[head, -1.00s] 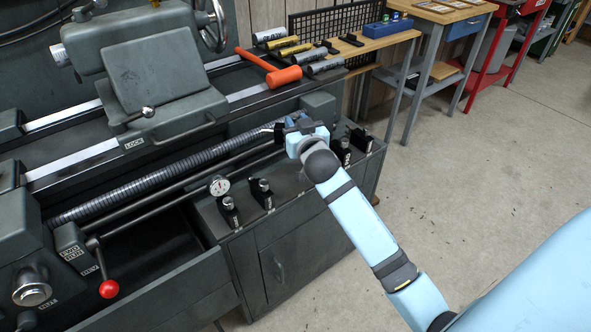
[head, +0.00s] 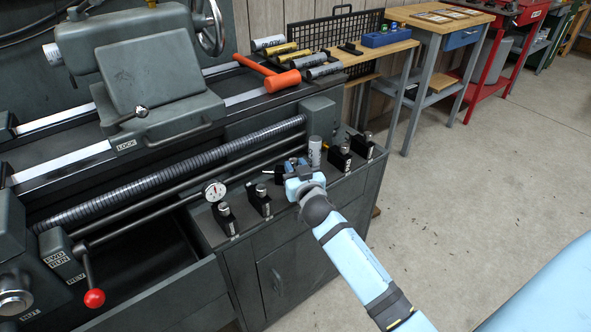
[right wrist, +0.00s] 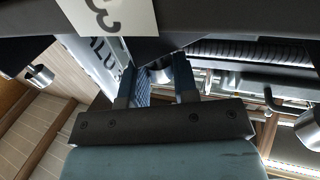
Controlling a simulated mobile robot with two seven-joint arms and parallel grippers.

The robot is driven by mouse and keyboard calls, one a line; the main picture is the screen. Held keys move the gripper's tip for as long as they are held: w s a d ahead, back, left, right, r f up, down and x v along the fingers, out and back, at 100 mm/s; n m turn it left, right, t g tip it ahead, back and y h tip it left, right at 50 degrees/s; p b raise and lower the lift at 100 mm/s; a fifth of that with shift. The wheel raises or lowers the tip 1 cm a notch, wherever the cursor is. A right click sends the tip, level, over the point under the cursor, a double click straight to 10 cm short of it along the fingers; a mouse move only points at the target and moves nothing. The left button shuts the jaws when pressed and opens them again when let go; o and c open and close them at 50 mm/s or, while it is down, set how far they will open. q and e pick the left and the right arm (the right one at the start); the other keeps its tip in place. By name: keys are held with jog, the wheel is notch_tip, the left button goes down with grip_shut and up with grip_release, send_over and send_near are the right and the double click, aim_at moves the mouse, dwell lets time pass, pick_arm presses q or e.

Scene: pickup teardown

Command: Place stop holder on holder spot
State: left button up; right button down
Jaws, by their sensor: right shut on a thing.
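My right gripper (head: 290,168) is low over the top of the grey cabinet (head: 238,250), in the gap of the holder row. It is shut on a dark stop holder (right wrist: 155,48), which shows between the two fingers in the right wrist view; in the head view the gripper mostly hides it. I cannot tell whether the holder touches the cabinet top. Similar black holders with silver tips stand to the left (head: 258,198) and right (head: 340,157) of the gripper. I cannot make out a marked holder spot. My left gripper is not in view.
A grey labelled cylinder (head: 315,152) stands upright just behind and right of the gripper. A round dial gauge (head: 214,191) is at the left. The lathe's ribbed screw (head: 180,170) runs behind. An orange mallet (head: 275,78) lies above. Open floor is at the right.

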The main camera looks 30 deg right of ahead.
jog(key=shift+r, duration=0.1)
jog(key=c, duration=1.3)
grip_release()
jog(key=o, duration=0.4)
